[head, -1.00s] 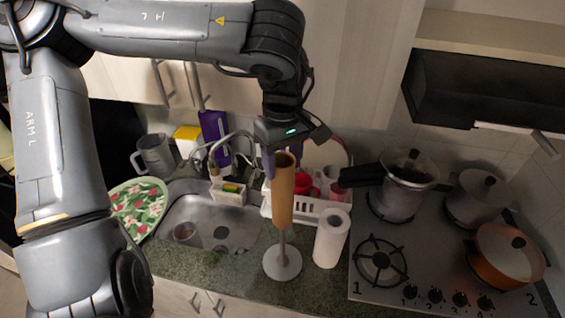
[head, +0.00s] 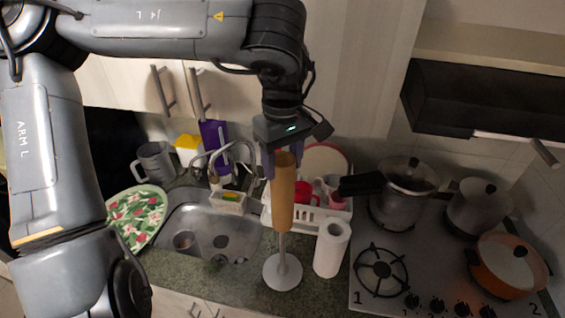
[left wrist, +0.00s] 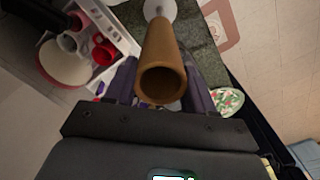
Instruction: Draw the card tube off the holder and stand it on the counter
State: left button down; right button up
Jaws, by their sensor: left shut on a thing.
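The brown card tube (head: 284,195) is upright on the holder (head: 283,271), a thin white pole on a round white base on the counter (head: 235,283). Bare pole shows between the tube's lower end and the base; whether the pole still reaches inside the tube is hidden. My left gripper (head: 284,166) points down and is shut on the tube near its top, one finger on each side. In the left wrist view the tube (left wrist: 163,50) runs away between the fingers (left wrist: 161,88), its open end facing the camera and the holder's base (left wrist: 159,8) beyond. My right gripper is not in view.
A white paper roll (head: 331,248) stands just right of the holder. A dish rack (head: 310,219) with red cups is behind. The sink (head: 207,227) is left, the stove (head: 395,285) with pots right. A narrow counter strip is free left of the base.

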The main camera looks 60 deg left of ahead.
pick_arm(q)
jog(key=shift+r, duration=0.7)
jog(key=shift+r, duration=0.1)
jog(key=shift+r, duration=1.9)
